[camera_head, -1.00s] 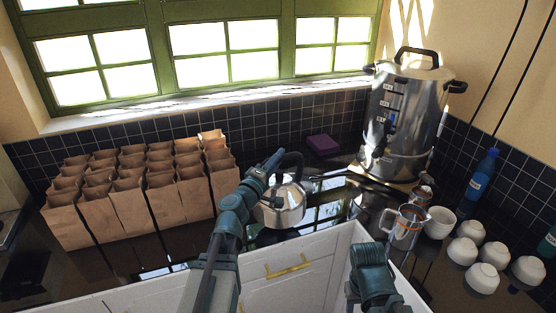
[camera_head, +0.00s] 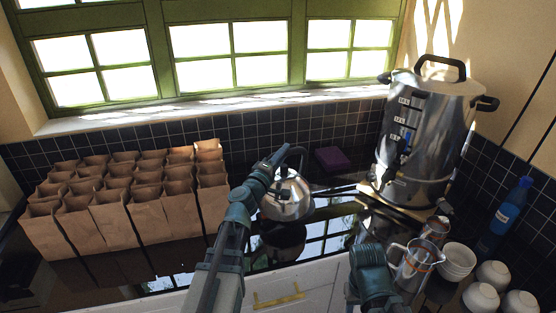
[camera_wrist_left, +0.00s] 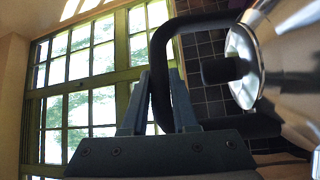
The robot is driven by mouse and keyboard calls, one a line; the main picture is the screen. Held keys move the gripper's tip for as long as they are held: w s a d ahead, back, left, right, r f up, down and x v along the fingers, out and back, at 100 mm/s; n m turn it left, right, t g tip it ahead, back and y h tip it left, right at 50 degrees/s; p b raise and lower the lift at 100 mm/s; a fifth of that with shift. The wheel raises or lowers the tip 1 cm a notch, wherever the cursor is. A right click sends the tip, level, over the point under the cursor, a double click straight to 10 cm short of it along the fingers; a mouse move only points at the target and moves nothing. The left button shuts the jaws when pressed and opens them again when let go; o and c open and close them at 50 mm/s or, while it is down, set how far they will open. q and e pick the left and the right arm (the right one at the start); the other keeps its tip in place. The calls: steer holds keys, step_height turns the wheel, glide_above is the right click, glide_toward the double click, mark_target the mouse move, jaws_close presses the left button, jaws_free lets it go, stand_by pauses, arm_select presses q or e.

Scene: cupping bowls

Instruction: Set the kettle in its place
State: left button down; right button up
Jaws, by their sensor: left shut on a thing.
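The steel kettle (camera_head: 289,200) with a black handle hangs upright at my left gripper (camera_head: 276,160), over the dark glossy counter. A dark reflection shows under it, and it looks slightly raised, though the gap is hard to judge. In the left wrist view, the left gripper's fingers (camera_wrist_left: 160,103) are shut on the black handle (camera_wrist_left: 163,42). The kettle's shiny body (camera_wrist_left: 298,80) and lid knob are at the right of that view. My right arm shows at the lower right of the head view, but its jaws do not. No marked place for the kettle is distinguishable.
Rows of brown paper bags (camera_head: 135,215) stand left. A large steel urn (camera_head: 418,140) stands at the right back, with a purple block (camera_head: 332,160) to its left.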

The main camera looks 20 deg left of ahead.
arm_select(q)
steer(key=w, duration=0.2)
steer(key=w+d+f+b, duration=0.1)
steer(key=w, duration=0.1)
steer(key=w+f, duration=0.1)
steer(key=w, duration=0.1)
steer(key=shift+w+d, duration=0.2)
steer(key=shift+d, duration=0.1)
steer(key=shift+r, duration=0.1)
steer(key=shift+f+b, duration=0.25)
steer(key=shift+b, duration=0.2)
stand_by(0.5)
steer(key=shift+f+b, duration=1.3)
steer(key=c, duration=0.6)
jaws_free()
steer(key=shift+s, duration=0.1)
steer(key=b, duration=0.2)
glide_above(274, 198)
steer(key=shift+a+f, duration=0.1)
steer(key=shift+f, duration=0.65)
